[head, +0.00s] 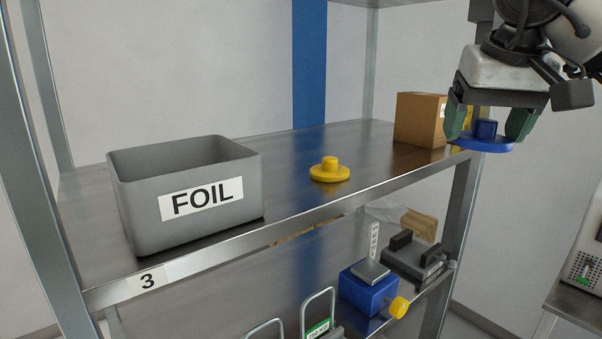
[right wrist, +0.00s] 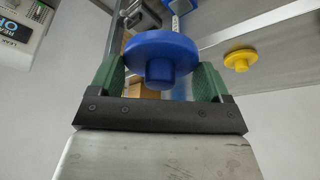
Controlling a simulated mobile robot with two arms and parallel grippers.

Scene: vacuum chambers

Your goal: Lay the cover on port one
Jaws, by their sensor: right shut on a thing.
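My right gripper (head: 486,130) is at the upper right of the head view, shut on the knob of a blue round cover (head: 484,145). The cover's flat disc hangs below the green fingers, in front of the shelf's right end. In the right wrist view the blue cover (right wrist: 160,45) sits between both fingers. A yellow cover (head: 329,173) with a knob lies on the upper shelf, and it also shows in the right wrist view (right wrist: 240,60). I see no port that I can tell as port one. My left gripper is not in view.
A grey bin marked FOIL (head: 185,215) stands on the upper shelf (head: 290,205) at left. A cardboard box (head: 418,118) is near the right end. The lower shelf holds a blue device (head: 366,288) and a grey one (head: 412,255). A shelf post (head: 463,220) stands below the gripper.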

